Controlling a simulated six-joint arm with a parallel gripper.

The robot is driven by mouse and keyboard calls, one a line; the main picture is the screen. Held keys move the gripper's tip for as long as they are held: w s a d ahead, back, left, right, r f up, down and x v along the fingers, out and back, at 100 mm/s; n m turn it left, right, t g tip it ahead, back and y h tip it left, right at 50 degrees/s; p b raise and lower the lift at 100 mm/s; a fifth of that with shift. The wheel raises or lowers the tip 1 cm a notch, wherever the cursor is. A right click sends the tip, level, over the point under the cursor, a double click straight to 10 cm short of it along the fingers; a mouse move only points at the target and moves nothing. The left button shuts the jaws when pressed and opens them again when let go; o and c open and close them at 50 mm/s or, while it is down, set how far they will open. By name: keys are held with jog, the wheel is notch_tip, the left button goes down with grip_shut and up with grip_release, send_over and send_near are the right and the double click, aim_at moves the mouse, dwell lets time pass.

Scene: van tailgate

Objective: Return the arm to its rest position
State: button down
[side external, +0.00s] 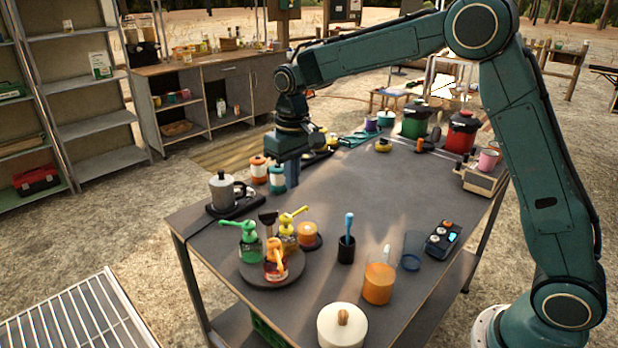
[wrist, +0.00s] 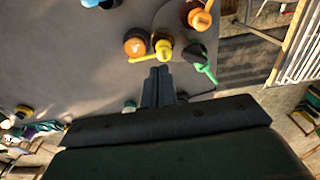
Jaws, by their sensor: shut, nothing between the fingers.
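My gripper (side external: 292,178) hangs from my teal arm over the far left part of the dark table (side external: 370,200), pointing down. It is next to a teal-and-white jar (side external: 277,180) and an orange-and-white jar (side external: 258,168); I cannot tell whether it touches either. In the wrist view my gripper (wrist: 158,75) shows as two dark fingers closed together, with nothing between them. Ahead of the fingertips there are pump bottles with yellow (wrist: 163,47) and green (wrist: 203,66) tops.
A moka pot (side external: 222,190) stands near the table's left edge. A round tray (side external: 262,272) holds several pump bottles. A white lidded pot (side external: 342,325), an orange jug (side external: 379,282) and a black cup (side external: 346,248) stand nearer. The table's middle is clear.

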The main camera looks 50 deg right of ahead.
jog(key=s+d+r+t, duration=0.1)
jog(key=s+r, duration=0.4)
jog(key=s, duration=0.3)
jog(key=s+d+r+t, duration=0.2)
jog(key=s+r, duration=0.4)
jog(key=s, duration=0.3)
jog(key=s+d+f+t, duration=0.1)
jog(key=s+f+t, duration=0.1)
jog(key=s, duration=1.3)
jog(key=shift+f, duration=0.3)
